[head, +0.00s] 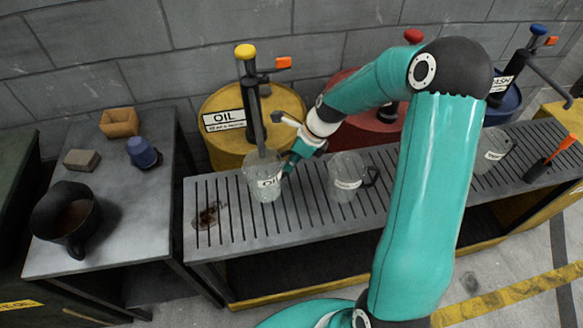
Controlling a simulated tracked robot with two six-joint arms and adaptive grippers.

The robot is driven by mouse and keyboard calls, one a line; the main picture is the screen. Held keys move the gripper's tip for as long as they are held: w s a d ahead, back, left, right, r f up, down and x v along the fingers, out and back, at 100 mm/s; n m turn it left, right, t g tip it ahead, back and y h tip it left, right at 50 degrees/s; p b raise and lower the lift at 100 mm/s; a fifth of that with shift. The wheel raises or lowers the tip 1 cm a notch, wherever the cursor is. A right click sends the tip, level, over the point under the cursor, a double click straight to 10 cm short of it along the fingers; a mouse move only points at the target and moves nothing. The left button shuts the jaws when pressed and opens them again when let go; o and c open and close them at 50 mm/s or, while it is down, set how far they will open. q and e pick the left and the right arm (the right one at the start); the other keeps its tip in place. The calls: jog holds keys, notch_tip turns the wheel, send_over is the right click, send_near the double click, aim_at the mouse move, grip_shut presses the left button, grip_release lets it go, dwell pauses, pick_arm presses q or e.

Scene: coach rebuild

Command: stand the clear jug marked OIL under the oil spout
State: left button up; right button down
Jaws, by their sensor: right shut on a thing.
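The clear jug marked OIL (265,186) stands upright on the slatted bench (225,228), in front of the yellow oil drum (222,151). The oil spout (251,100) comes down from the yellow-knobbed pump, and its lower end overlaps the jug's mouth in this view. I cannot tell whether the spout is right over the mouth or behind it. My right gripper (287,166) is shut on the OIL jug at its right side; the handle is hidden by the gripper. My left gripper is not in view.
Another clear jug (345,177) stands to the right, partly near my arm, and a third jug (491,150) farther right. A dark stain (208,215) marks the bench's left end. A side table (110,240) holds a black mug (66,214) and small items.

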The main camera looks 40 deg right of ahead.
notch_tip(320, 180, down, 4)
jog(key=shift+r, duration=0.2)
jog(key=c, duration=1.2)
grip_release()
jog(key=v, duration=1.2)
jog(key=shift+p, duration=0.35)
